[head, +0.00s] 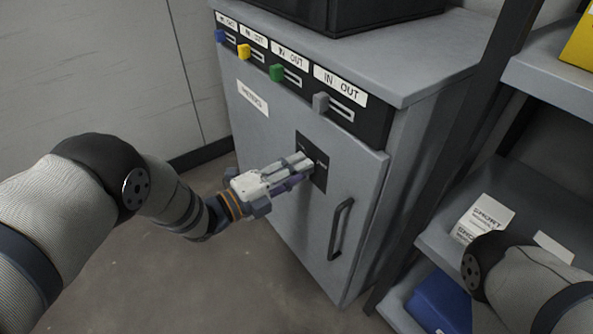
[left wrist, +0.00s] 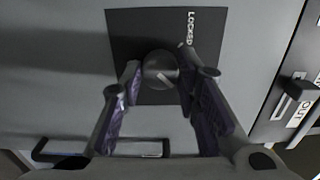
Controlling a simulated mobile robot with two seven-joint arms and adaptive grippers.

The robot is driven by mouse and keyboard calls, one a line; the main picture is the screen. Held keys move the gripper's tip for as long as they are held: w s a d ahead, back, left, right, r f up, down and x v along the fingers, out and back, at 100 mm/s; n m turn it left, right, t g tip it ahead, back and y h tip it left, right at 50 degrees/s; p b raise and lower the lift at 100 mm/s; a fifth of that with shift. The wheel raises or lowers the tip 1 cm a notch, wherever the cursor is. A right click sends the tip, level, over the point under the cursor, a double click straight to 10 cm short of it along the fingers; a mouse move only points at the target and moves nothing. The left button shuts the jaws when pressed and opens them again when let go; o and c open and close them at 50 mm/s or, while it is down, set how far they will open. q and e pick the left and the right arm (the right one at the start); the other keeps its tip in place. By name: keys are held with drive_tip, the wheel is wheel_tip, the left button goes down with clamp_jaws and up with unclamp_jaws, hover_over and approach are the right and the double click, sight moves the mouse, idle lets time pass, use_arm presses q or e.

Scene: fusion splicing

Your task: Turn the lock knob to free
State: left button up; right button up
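The lock knob (left wrist: 160,68) is a round grey knob on a dark square plate (left wrist: 125,25) in the left wrist view. The plate carries the word LOCKED near its upper right. In the head view the plate (head: 320,175) sits on the grey cabinet door, and the knob is hidden behind my left gripper (head: 307,164). The left gripper's two fingers, with purple pads, stand on either side of the knob in the left wrist view (left wrist: 158,65). Their tips are very close to it; I cannot tell whether they touch. My right gripper is out of view.
The door handle (head: 340,229) is a dark bar below the plate. Blue, yellow, green and grey sliders marked IN and OUT line the cabinet top; the grey slider (head: 321,103) is nearest. A shelf (head: 440,240) with a blue bin (head: 440,303) stands at the right.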

use_arm(q)
drive_tip(key=o, duration=0.3)
drive_tip(key=shift+o, duration=0.2)
drive_tip(key=v, duration=1.2)
